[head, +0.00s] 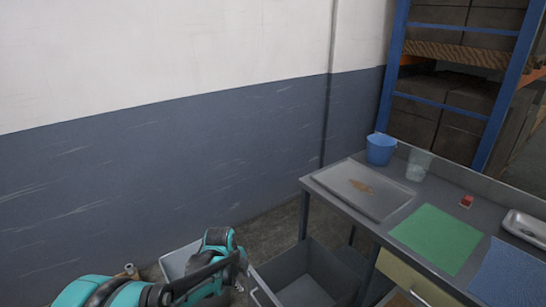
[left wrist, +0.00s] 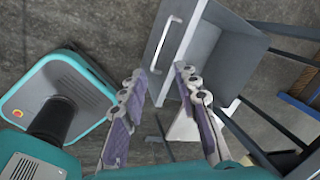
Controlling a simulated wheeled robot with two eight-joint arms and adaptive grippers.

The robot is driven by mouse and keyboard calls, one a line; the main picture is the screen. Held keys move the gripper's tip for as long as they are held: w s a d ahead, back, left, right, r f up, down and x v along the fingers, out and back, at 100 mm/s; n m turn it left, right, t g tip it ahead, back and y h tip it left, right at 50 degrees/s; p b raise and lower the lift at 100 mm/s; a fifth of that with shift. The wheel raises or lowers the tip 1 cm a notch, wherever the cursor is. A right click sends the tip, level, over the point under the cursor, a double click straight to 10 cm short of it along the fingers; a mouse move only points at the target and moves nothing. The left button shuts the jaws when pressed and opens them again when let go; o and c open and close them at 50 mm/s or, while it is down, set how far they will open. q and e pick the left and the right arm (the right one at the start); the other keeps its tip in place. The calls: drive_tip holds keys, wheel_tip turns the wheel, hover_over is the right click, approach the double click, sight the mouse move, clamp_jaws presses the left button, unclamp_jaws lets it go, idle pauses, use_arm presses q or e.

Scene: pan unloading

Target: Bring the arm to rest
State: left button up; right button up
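My left arm (head: 195,280), teal and black, comes in at the bottom left of the head view and is low, beside the wall and left of the table. My left gripper (left wrist: 160,82) shows in the left wrist view with its two purple-grey fingers apart and nothing between them. It points down over the grey floor, near a grey box with a bright handle (left wrist: 165,45). In the head view the gripper is mostly hidden by the arm and the picture's lower edge. My right gripper is in neither view.
The grey table (head: 345,209) holds a flat tray (head: 335,183) with a brown patch, a blue bucket (head: 381,149), a clear cup (head: 418,165), a red block (head: 466,201), a green mat (head: 438,238), a blue mat (head: 510,275) and a metal pan (head: 525,226). Grey bins (head: 305,270) stand below.

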use_arm(q)
drive_tip(key=s+a+r+n+t, duration=0.2)
drive_tip(key=s+a+r+n, duration=0.2)
drive_tip(key=s+r+n, duration=0.6)
drive_tip(key=s+a+r+n+t, duration=0.1)
drive_tip(key=s+n, duration=0.5)
drive_tip(key=s+a+r+n+t+y, duration=0.1)
drive_tip(key=s+a+n, duration=0.1)
drive_tip(key=s+n, duration=0.4)
drive_tip(key=shift+a+t, duration=0.25)
drive_tip(key=shift+t, duration=0.05)
